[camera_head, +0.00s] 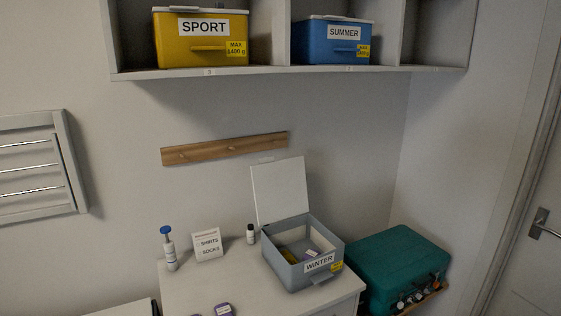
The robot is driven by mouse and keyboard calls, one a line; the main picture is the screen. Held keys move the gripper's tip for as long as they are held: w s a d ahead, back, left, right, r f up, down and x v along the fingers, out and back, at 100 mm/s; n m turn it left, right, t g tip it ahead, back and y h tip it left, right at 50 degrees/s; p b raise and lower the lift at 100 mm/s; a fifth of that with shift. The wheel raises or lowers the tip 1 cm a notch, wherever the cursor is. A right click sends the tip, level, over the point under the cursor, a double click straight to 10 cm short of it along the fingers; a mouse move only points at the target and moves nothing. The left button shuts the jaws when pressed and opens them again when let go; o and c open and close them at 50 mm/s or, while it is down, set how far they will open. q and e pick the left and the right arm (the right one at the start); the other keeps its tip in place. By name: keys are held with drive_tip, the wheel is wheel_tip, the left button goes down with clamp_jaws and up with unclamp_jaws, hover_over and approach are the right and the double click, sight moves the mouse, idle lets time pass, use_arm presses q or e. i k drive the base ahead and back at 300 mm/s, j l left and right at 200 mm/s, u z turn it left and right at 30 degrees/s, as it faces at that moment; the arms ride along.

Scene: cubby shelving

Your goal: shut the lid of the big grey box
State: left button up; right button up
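The big grey box (289,265) labelled "WINTER" stands on the right part of a white cabinet top. Its lid (279,190) is open, standing up at the back and leaning slightly backward near the wall. A few small items, some yellowish and one pale, lie inside the box. A handle sticks out at its front under the label. Neither of my grippers shows in the head view.
On the cabinet top (205,284) stand a blue-capped bottle (170,252), a "SHIRTS SOCKS" sign (207,246), a small dark-capped bottle (250,236) and a purple item (223,310). A teal case (400,262) is at right. Shelving (270,72) above holds yellow (190,48) and blue (325,50) boxes.

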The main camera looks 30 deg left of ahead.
sight(279, 189)
drive_tip(key=j+u, duration=0.25)
drive_tip(key=j, duration=0.45)
drive_tip(key=i+j+u, duration=0.25)
drive_tip(key=j, duration=0.45)
drive_tip(key=k, duration=0.1)
